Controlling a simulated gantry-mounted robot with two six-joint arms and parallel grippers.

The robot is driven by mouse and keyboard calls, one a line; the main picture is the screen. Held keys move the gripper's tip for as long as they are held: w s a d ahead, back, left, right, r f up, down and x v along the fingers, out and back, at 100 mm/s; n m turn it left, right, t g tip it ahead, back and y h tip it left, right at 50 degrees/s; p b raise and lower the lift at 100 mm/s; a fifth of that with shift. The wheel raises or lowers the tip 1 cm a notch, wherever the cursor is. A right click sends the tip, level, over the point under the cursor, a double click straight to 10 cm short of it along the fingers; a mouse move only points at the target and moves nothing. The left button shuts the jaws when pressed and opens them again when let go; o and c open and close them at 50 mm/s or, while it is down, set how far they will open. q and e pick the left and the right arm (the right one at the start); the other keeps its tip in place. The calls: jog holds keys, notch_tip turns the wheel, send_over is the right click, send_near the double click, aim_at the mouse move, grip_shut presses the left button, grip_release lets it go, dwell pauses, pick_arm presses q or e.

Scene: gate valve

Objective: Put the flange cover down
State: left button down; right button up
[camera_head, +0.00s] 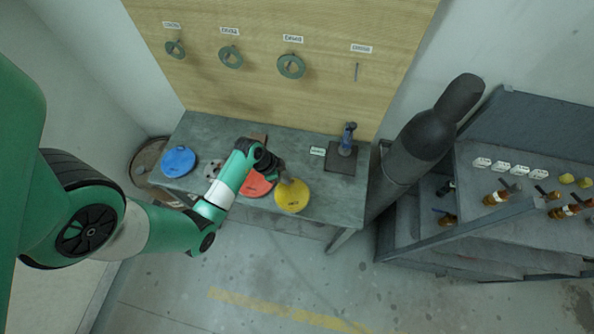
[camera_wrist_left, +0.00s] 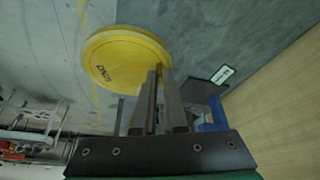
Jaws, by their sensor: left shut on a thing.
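A round yellow flange cover (camera_head: 292,196) is at the front edge of the grey workbench, in the head view. My left gripper (camera_head: 287,180) is shut on its rim. In the left wrist view the yellow cover (camera_wrist_left: 112,62) lies beyond the fingers of my left gripper (camera_wrist_left: 155,78), which meet its edge. I cannot tell whether the cover touches the bench. A red cover (camera_head: 257,185) lies left of it, partly hidden under my left arm. A blue cover (camera_head: 178,161) lies on the bench at the left. My right gripper is not in view.
The grey workbench (camera_head: 330,205) has free room right of the yellow cover. A metal flange (camera_head: 213,168) lies near the blue cover. A dark cylinder (camera_head: 420,140) stands right of the bench.

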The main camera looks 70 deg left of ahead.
pick_arm(q)
jog(key=w+a+f+b, duration=0.1)
jog(key=f, duration=0.1)
jog(key=w+a+f+b, duration=0.1)
jog(key=w+a+f, duration=0.1)
jog(key=w+a+f+b, duration=0.1)
jog(key=f, duration=0.1)
jog(key=shift+w+a+f, duration=0.2)
jog(key=shift+w+a, duration=0.05)
jog(key=shift+w, duration=0.05)
jog(key=shift+w+a+f, duration=0.1)
jog(key=shift+w+a, duration=0.05)
notch_tip(320, 180, down, 4)
jog(key=shift+w+a+r+b, duration=0.1)
jog(key=shift+r+b, duration=0.1)
jog(key=shift+b, duration=0.85)
jog(key=shift+r, duration=0.1)
jog(key=c, duration=1)
grip_release()
